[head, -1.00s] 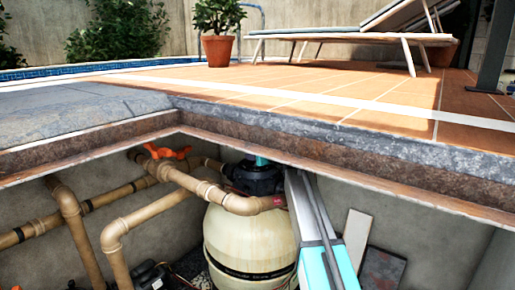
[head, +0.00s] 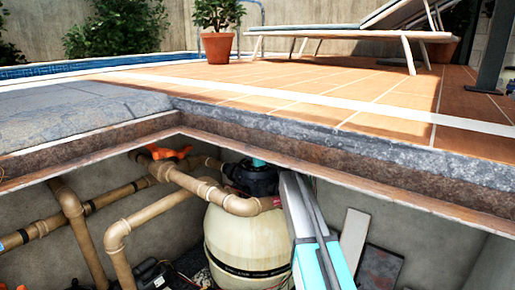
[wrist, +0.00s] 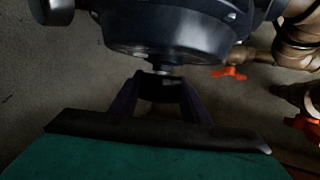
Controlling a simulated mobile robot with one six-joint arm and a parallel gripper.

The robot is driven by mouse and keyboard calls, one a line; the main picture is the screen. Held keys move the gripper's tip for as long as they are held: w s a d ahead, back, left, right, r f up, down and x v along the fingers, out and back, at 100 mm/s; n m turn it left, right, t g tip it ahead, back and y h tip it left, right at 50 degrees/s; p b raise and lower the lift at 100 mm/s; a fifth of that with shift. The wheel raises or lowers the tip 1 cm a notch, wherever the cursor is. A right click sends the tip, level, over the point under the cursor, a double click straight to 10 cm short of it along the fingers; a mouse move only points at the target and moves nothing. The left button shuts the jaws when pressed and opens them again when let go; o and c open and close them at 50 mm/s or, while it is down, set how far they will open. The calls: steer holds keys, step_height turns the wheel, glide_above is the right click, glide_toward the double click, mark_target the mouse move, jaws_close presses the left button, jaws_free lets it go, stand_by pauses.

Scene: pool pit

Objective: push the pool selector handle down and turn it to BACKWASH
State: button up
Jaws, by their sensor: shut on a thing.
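The selector valve (head: 255,180) is a black body on top of the cream filter tank (head: 245,240). It also fills the top of the wrist view as a dark round housing (wrist: 165,30). My gripper (wrist: 160,92) is below the housing in that picture, its two dark fingers closed on the dark selector handle (wrist: 160,88), of which only a small part shows. In the head view a small turquoise piece shows just above the valve, under the deck edge; the gripper's fingers cannot be made out there. The valve's position labels cannot be read.
The stone deck edge (head: 330,160) overhangs the pit close above the valve. Tan pipes (head: 190,185) with an orange lever (head: 168,152) run left of the tank. Boards (head: 355,238) lean at the right wall. Orange levers (wrist: 229,72) also show at right in the wrist view.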

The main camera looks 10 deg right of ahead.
steer(key=shift+m+h+p, duration=0.7)
steer(key=shift+h+p, duration=0.2)
steer(key=shift+p, duration=1.6)
